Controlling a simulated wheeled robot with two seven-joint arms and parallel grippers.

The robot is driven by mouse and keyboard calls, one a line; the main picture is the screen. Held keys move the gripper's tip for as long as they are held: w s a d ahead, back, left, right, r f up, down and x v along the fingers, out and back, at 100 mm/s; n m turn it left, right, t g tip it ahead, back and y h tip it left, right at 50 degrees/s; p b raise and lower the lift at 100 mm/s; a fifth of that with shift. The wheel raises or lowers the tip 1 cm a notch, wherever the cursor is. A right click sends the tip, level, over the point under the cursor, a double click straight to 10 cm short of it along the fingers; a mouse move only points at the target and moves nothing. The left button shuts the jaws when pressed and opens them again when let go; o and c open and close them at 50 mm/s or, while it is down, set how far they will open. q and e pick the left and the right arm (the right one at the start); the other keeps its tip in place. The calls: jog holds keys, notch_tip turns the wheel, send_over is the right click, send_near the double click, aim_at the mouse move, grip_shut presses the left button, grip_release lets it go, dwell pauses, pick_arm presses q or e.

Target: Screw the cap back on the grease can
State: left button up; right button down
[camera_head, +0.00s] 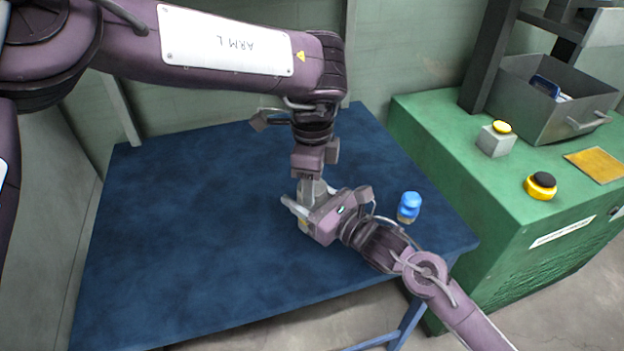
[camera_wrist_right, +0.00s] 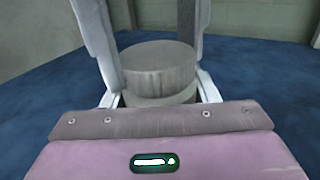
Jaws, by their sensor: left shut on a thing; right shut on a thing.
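The grease can (camera_head: 304,222) stands upright on the blue table, mostly hidden behind my grippers. My right gripper (camera_head: 307,206) comes in from the lower right and is shut on the can's body. My left gripper (camera_head: 312,188) points straight down from above, its fingers closed around the top of the can. In the right wrist view a round grey cap (camera_wrist_right: 157,68) sits at the top of the can, with light grey fingers at either side. It looks level. Whether its thread is engaged cannot be told.
A small blue-topped bottle (camera_head: 409,206) stands near the right edge of the blue table (camera_head: 190,220). To the right, a green cabinet (camera_head: 460,165) bears a grey bin (camera_head: 540,110), buttons and a yellow plate (camera_head: 597,165). The table's left half is clear.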

pick_arm(q)
jog(key=m, duration=0.8)
jog(key=shift+m, duration=0.3)
jog(key=m, duration=0.9)
jog(key=shift+m, duration=0.3)
jog(key=o, duration=0.9)
jog(key=shift+o, duration=1)
jog(key=shift+d, duration=0.1)
